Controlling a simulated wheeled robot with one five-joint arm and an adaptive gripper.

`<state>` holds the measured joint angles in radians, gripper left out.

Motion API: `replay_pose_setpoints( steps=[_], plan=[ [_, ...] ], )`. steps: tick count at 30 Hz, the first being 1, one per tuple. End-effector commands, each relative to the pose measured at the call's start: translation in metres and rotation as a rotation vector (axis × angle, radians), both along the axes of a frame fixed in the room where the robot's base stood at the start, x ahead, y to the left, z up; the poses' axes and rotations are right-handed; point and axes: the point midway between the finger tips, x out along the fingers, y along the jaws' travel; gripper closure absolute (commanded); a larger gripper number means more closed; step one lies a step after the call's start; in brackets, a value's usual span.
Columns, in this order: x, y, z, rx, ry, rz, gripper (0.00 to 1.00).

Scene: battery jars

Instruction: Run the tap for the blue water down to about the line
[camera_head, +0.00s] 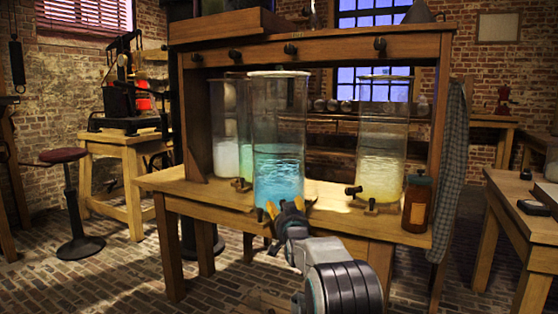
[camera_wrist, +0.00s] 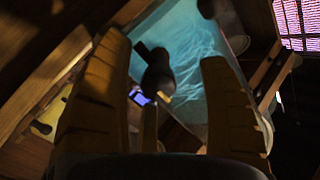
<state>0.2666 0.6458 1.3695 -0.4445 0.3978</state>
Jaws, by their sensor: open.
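The tall glass jar with blue water (camera_head: 278,110) stands at the front of the wooden bench. The blue water (camera_head: 279,179) fills about its lower half, and I cannot make out a line on the glass. My gripper (camera_head: 286,205) is at the jar's foot, with its orange fingers apart. In the wrist view a dark tap (camera_wrist: 157,76) shows between the two fingers, with the blue jar (camera_wrist: 190,70) behind it. The fingers flank the tap, and I cannot tell whether they touch it. In the head view my gripper mostly hides this tap.
A jar of yellow liquid (camera_head: 381,150) with its own tap stands to the right, beside a brown bottle (camera_head: 417,205). A jar of pale liquid (camera_head: 229,125) stands behind on the left. The bench's front edge (camera_head: 215,203) runs below the jars. A stool (camera_head: 70,190) stands at left.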

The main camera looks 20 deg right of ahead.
Motion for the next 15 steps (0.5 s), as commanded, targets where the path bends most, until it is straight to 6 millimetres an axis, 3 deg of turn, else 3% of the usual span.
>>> replay_pose_setpoints(
  steps=[8, 15],
  plan=[
    [-0.006, 0.001, 0.000, 0.000, 0.001, -0.001, 0.31],
    [-0.029, 0.007, 0.000, 0.000, 0.001, -0.001, 0.31]
  ],
)
